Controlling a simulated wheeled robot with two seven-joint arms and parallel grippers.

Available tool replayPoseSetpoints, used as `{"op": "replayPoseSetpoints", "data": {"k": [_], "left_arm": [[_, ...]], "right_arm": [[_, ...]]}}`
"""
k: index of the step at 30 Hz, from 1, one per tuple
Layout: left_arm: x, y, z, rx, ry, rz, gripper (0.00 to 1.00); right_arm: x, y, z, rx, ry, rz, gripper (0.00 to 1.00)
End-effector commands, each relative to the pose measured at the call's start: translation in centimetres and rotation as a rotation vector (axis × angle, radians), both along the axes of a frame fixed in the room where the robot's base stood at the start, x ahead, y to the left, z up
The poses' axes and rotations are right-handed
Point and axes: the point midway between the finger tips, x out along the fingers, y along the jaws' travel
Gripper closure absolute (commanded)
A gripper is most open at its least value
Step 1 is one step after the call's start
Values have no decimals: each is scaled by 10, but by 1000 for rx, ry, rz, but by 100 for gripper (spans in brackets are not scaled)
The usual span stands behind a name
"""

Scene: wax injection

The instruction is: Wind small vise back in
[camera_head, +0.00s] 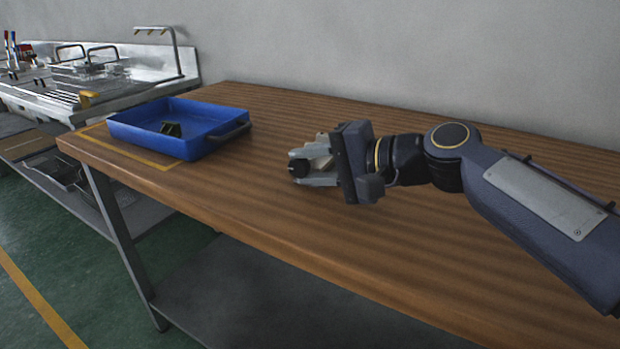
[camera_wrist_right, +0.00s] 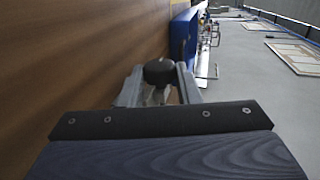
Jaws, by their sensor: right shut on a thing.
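My right gripper (camera_head: 304,167) is low over the wooden table, right of the blue tray. Its grey fingers are shut on a round black knob (camera_head: 299,168). The right wrist view shows the knob (camera_wrist_right: 159,71) between the fingertips, with a small pale part below it. The knob looks like the small vise's handle, but the rest of the vise cannot be made out, so I cannot tell how far it is wound. My left gripper is not in view.
The blue tray (camera_head: 205,108) stands at the table's left end with a small dark olive piece (camera_head: 171,129) inside. The wooden table (camera_head: 260,215) is otherwise bare around my gripper. A steel sink bench (camera_head: 120,75) stands beyond at the left.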

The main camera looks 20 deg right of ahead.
Motion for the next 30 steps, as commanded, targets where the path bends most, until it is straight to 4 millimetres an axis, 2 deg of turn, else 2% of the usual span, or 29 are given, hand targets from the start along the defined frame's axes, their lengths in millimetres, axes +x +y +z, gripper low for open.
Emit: {"op": "replayPoseSetpoints", "data": {"k": [12, 13, 17, 26, 30], "left_arm": [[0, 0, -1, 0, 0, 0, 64], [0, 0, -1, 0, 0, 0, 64], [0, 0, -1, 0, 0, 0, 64], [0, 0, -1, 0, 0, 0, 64], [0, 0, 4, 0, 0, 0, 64]], "right_arm": [[0, -1, -1, 3, -1, -2, 93], [0, -1, -1, 3, -1, -2, 66], [0, -1, -1, 2, -2, -1, 49], [-1, -1, 1, 3, -3, -1, 48], [-11, -10, 7, 4, -4, -3, 48]]}}
